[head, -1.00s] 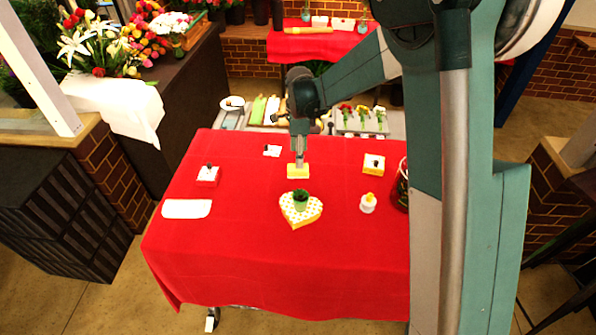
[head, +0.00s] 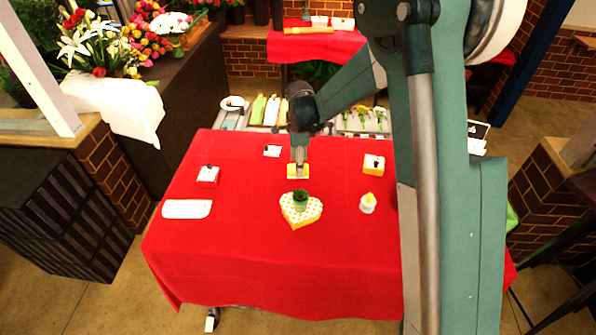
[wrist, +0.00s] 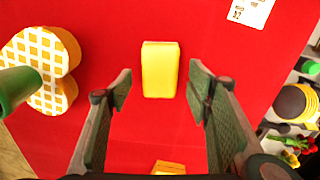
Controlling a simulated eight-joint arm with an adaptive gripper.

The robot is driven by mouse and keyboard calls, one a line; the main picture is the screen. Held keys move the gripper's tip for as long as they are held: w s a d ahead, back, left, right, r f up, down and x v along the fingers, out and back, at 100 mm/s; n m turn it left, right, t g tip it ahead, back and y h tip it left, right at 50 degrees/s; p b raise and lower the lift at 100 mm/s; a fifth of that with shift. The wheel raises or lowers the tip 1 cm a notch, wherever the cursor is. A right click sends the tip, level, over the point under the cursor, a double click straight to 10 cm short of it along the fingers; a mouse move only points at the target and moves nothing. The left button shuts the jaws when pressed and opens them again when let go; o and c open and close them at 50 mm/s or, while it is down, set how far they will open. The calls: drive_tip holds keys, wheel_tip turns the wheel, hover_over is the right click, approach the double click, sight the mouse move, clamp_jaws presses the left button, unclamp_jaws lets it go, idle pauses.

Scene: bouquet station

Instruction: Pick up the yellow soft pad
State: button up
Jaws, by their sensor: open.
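The yellow soft pad (wrist: 160,70) is a small rounded block lying on the red cloth. In the head view the pad (head: 292,171) shows partly behind my gripper, beyond the heart-shaped box. My gripper (head: 299,168) points down over it. In the wrist view my gripper (wrist: 162,88) is open, with one finger on each side of the pad. Red cloth shows between each finger and the pad, and I see no contact.
A yellow-and-white heart-shaped box (head: 301,212) with a green pot (head: 301,200) on it stands in front of the pad. A yellow box (head: 373,164) and a small white item with a yellow top (head: 367,203) are to the right. The front of the red table (head: 260,265) is clear.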

drive_tip(key=shift+f, duration=1.4)
drive_tip(key=shift+c, duration=0.2)
drive_tip(key=c, duration=0.9)
